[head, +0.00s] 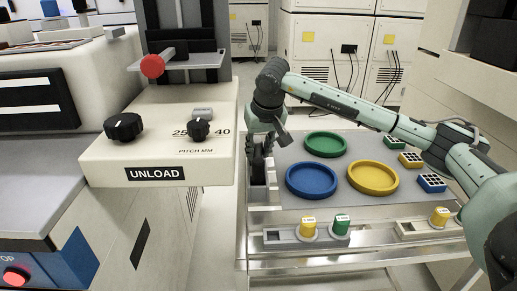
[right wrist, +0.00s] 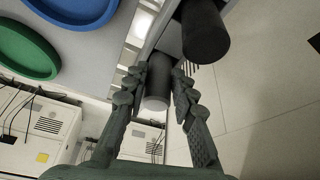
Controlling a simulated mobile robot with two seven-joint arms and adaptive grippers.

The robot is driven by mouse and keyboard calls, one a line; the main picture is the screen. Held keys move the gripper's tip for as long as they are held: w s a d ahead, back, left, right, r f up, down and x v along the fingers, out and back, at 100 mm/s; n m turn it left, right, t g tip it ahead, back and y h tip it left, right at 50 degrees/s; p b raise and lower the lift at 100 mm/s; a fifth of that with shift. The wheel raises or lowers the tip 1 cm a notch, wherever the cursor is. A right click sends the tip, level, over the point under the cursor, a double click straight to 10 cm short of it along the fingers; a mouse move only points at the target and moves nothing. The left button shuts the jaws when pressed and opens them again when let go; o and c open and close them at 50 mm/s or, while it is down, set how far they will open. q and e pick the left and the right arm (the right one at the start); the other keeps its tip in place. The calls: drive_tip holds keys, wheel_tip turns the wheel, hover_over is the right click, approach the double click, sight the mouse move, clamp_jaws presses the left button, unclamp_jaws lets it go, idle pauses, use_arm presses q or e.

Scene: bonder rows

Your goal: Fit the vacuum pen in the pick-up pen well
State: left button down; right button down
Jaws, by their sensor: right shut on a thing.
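My right gripper (head: 260,152) points down at the left edge of the cart top in the head view. In the right wrist view my right gripper (right wrist: 160,75) is shut on a dark grey cylinder (right wrist: 158,82) with a paler end, which looks like the vacuum pen. A second, black cylinder (right wrist: 206,38) stands close beside it, apart from the fingers. I cannot tell which well the held pen is over, or whether its lower end is inside one; the fingers and cylinders hide this. My left gripper is not in view.
The cart top (head: 292,148) bears a green dish (head: 325,144), a blue dish (head: 312,181) and a yellow dish (head: 373,178). Yellow and green knobs stand in a front rail (head: 275,236). The machine's UNLOAD block (head: 110,158) lies close left of my right gripper.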

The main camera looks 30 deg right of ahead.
drive_tip(key=shift+f, duration=0.45)
drive_tip(key=c, duration=1.2)
unclamp_jaws()
drive_tip(key=shift+o, duration=0.2)
drive_tip(key=shift+r, duration=0.1)
drive_tip(key=v, duration=1.2)
